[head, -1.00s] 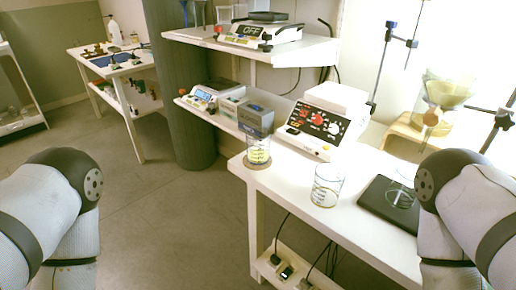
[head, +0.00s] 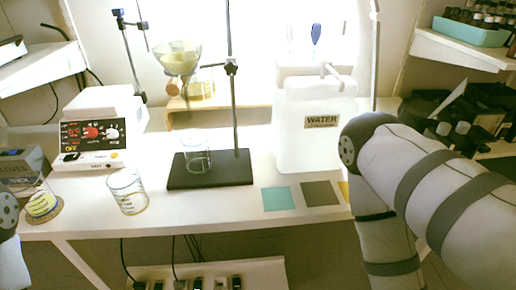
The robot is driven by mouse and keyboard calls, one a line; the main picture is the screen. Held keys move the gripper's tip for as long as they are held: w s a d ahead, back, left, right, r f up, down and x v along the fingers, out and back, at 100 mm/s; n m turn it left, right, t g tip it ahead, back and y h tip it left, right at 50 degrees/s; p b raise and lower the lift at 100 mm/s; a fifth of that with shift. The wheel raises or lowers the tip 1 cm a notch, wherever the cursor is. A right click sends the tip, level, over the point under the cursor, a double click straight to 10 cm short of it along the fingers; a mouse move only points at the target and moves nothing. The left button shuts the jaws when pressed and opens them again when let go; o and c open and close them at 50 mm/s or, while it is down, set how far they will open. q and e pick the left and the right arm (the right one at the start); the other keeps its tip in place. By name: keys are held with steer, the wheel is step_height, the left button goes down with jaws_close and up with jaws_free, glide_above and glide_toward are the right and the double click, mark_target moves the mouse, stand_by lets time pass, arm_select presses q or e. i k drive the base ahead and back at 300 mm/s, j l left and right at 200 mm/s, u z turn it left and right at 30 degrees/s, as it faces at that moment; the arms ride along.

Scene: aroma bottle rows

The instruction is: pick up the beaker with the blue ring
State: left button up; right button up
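Several clear glass beakers stand on the white bench (head: 90,218). One beaker (head: 127,190) stands near the front edge, left of the stand. A second beaker (head: 196,156) stands on the black stand base (head: 212,174). A third glass vessel (head: 42,201) with yellow marking stands on a round brown mat at the left, partly close to my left arm. I cannot clearly tell a blue ring on any of them at this size. Only upper parts of my two arms show, at the left edge and the right; neither gripper is in view.
A white device with a black panel (head: 92,133) stands behind the beakers. A large white water container (head: 315,125) stands right of the stand rod (head: 233,100). Teal (head: 276,199) and olive (head: 321,193) squares lie at the front edge. A glass bowl (head: 177,58) hangs behind.

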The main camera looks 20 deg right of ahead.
mark_target(34, 195)
steer(key=u, duration=1.15)
